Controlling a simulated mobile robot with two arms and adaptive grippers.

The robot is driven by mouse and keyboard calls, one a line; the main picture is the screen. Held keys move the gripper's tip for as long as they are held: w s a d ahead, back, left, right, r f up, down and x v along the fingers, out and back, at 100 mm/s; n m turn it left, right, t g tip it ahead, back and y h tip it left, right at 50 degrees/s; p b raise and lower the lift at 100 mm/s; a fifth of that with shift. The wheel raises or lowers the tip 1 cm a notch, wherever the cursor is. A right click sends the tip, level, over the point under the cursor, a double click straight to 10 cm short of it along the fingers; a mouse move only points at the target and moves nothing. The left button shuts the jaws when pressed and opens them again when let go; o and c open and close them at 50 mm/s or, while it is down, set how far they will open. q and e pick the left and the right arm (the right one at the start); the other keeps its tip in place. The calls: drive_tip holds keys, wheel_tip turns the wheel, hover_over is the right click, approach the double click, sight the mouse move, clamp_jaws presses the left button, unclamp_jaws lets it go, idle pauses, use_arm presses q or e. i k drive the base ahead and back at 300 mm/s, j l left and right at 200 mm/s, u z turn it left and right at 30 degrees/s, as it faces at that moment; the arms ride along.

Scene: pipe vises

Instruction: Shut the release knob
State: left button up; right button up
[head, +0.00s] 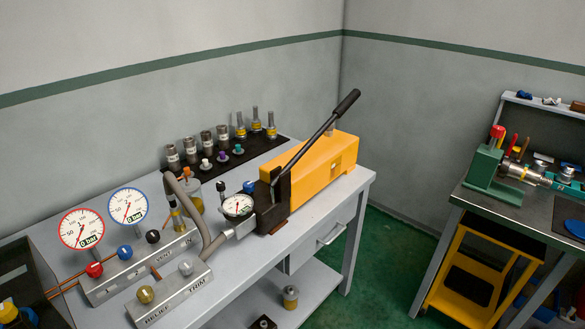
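A yellow hand pump (318,163) with a long black lever (318,133) raised to the upper right stands on the grey bench. A dark block (271,214) is at its near left end. Neither of my grippers is in view.
Left on the bench (285,238) are two dial gauges (82,229), a manifold with coloured knobs (124,252), and a block marked RELIEF and TRIM (168,294). Fittings stand on a black mat (262,147) behind. A second bench (520,209) stands right, past open green floor (390,250).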

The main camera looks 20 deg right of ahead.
sight(247, 185)
drive_tip(key=i+l+u, duration=0.2)
drive_tip(key=u, duration=0.25)
drive_tip(key=i+l+u, duration=0.1)
drive_tip(key=l+u, duration=0.35)
